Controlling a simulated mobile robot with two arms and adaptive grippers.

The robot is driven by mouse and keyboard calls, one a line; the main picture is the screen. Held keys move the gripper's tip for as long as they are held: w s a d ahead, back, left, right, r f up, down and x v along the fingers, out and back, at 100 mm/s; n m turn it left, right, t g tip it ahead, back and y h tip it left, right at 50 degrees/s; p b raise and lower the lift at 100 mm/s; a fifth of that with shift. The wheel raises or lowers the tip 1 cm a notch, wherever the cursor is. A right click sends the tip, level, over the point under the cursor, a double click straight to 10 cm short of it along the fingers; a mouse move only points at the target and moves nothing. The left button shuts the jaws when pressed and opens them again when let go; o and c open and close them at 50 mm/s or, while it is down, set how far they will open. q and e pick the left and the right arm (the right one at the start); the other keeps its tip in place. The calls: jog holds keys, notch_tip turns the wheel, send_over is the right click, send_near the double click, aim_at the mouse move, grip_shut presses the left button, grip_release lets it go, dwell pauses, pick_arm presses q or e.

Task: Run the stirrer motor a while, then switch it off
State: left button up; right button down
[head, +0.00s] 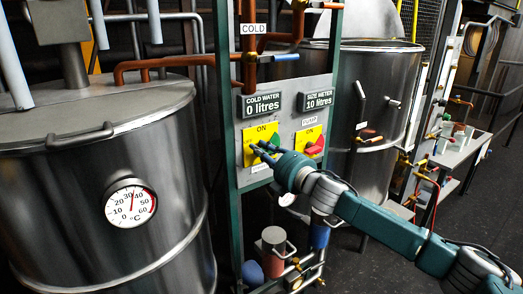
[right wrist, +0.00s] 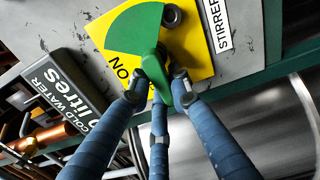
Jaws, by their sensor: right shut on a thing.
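The stirrer switch has a yellow plate (head: 251,134) on the grey panel, and its green lever (right wrist: 152,66) shows in the right wrist view. A green sector and the word ON show on the plate, with a STIRRER label (right wrist: 216,22) beside it. My right gripper (head: 262,152) reaches in from the right, its blue fingers closed around the lever; in the right wrist view the fingertips (right wrist: 158,88) press on both sides of it. The fingers hide most of the lever in the head view. My left gripper is not in view.
Above are a cold water meter (head: 262,104) reading 0 litres and a size meter (head: 317,100) reading 10 litres. A steel tank (head: 75,215) with a dial stands left, another (head: 372,95) behind.

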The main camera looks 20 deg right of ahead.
jog(key=shift+d+r, duration=0.1)
jog(key=c, duration=1.8)
grip_release()
jog(key=shift+c, duration=0.2)
jog(key=shift+o, duration=1.4)
jog(key=shift+w, duration=0.15)
jog(key=shift+s+f, duration=0.2)
jog(key=shift+s, duration=0.05)
jog(key=v, duration=1.1)
jog(key=shift+s, duration=0.25)
jog(key=shift+d+r, duration=0.1)
